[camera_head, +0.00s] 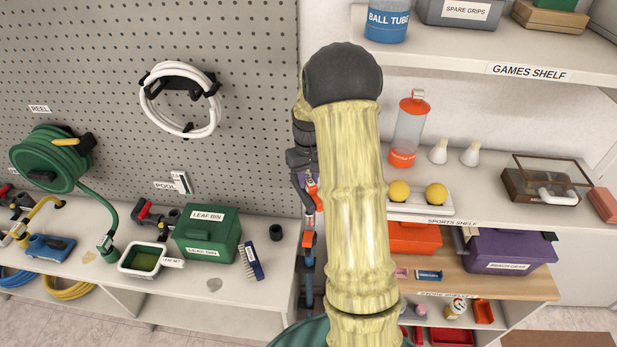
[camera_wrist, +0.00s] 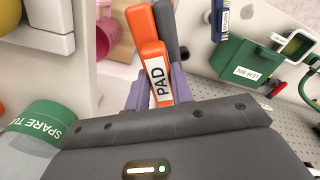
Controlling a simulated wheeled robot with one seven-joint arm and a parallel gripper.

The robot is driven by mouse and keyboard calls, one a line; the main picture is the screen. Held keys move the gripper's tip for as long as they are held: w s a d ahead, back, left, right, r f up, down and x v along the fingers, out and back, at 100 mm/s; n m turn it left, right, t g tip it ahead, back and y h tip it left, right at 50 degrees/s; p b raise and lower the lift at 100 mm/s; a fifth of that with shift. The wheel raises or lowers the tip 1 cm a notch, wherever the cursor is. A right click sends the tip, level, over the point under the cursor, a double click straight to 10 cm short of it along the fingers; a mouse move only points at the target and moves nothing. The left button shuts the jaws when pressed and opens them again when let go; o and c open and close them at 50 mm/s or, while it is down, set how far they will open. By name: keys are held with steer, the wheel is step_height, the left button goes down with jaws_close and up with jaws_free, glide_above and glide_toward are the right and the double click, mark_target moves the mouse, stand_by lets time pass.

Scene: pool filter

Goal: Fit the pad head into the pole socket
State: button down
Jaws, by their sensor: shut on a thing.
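My gripper (camera_wrist: 157,88) has its two purple fingers closed on the orange pad head (camera_wrist: 148,35), which bears a white PAD label. The pad head extends beyond the fingers, with a dark grey bar (camera_wrist: 168,30) right beside it; I cannot tell whether they touch. In the head view my arm hides most of the gripper. An orange and blue upright piece (camera_head: 308,241) shows just left of the arm, above a dark pole-like length at the counter's end. I cannot make out the pole socket's opening.
The sports shelf (camera_head: 500,212) is close on the right. A green spare tub (camera_wrist: 40,135) sits left in the wrist view.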

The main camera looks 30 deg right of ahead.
steer(key=shift+f+b, duration=1.75)
steer(key=shift+f, duration=0.95)
stand_by(0.5)
steer(key=c, duration=1.1)
jaws_free()
steer(key=shift+r, duration=0.1)
steer(key=shift+r+p, duration=1.95)
steer(key=shift+r, duration=0.55)
step_height(320, 180, up, 17)
steer(key=b, duration=0.4)
steer(key=shift+r, duration=0.2)
